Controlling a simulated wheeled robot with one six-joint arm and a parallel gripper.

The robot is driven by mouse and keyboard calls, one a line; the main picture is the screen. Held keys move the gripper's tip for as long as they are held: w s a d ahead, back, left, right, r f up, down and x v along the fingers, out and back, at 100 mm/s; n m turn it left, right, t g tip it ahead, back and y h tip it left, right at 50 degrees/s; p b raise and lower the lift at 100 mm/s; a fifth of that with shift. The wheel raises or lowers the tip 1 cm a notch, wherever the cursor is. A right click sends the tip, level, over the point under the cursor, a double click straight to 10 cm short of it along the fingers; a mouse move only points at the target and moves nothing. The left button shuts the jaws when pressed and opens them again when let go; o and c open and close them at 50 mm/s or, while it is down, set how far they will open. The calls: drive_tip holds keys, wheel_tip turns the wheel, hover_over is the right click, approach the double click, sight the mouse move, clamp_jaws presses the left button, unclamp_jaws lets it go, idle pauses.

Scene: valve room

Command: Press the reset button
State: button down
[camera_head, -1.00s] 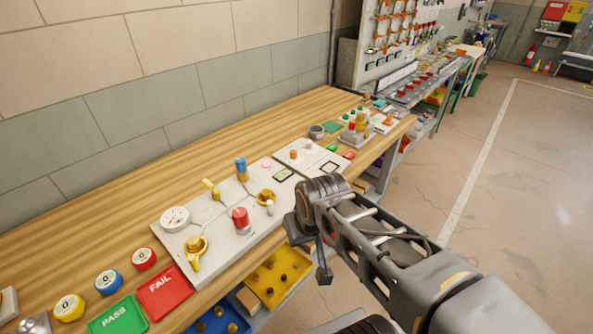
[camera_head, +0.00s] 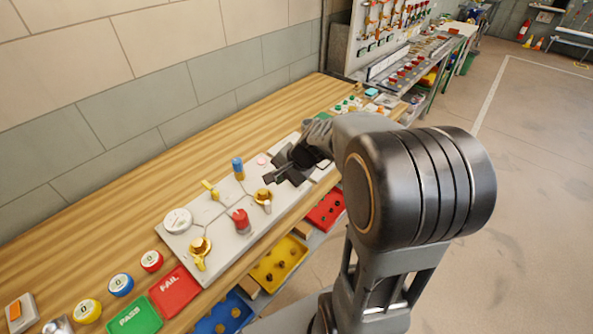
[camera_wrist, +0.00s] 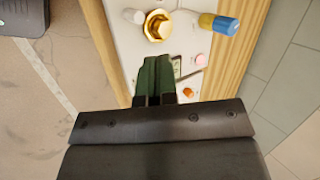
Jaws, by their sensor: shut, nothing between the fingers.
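A white panel (camera_head: 178,242) lies on the wooden bench, with valves, a gauge and knobs on it. A small pink button (camera_head: 262,160) is near its far end; it also shows in the wrist view (camera_wrist: 200,59). An orange button (camera_wrist: 188,92) shows beyond it in the wrist view and is hidden behind my gripper in the head view. No reset label is readable, so I cannot tell which is the reset button. My gripper (camera_head: 270,178) is shut and empty above the panel, close to the pink button. In the wrist view its fingers (camera_wrist: 155,65) are beside a small display (camera_wrist: 177,66).
A blue-topped knob (camera_head: 238,168), a brass valve (camera_head: 263,196) and a red knob (camera_head: 241,218) stand up near my gripper. Red FAIL (camera_head: 175,288) and green PASS (camera_head: 134,315) trays are at the near left. The bench strip along the wall is clear.

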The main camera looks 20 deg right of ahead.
drive_tip(key=w+d+f+m+t+p, duration=0.1)
drive_tip(key=w+d+m+t+p, duration=0.2)
drive_tip(key=w+d+m, duration=0.5)
drive_tip(key=shift+d+m, duration=0.25)
drive_tip(key=shift+m, duration=0.05)
drive_tip(key=shift+f, duration=0.15)
wheel_tip(320, 180, down, 8)
drive_tip(key=b, duration=0.5)
drive_tip(key=shift+b, duration=0.35)
drive_tip(key=shift+f+b, duration=0.4)
drive_tip(key=shift+f+b, duration=0.2)
drive_tip(key=shift+b, duration=0.1)
idle(1.0)
drive_tip(key=shift+f, duration=0.2)
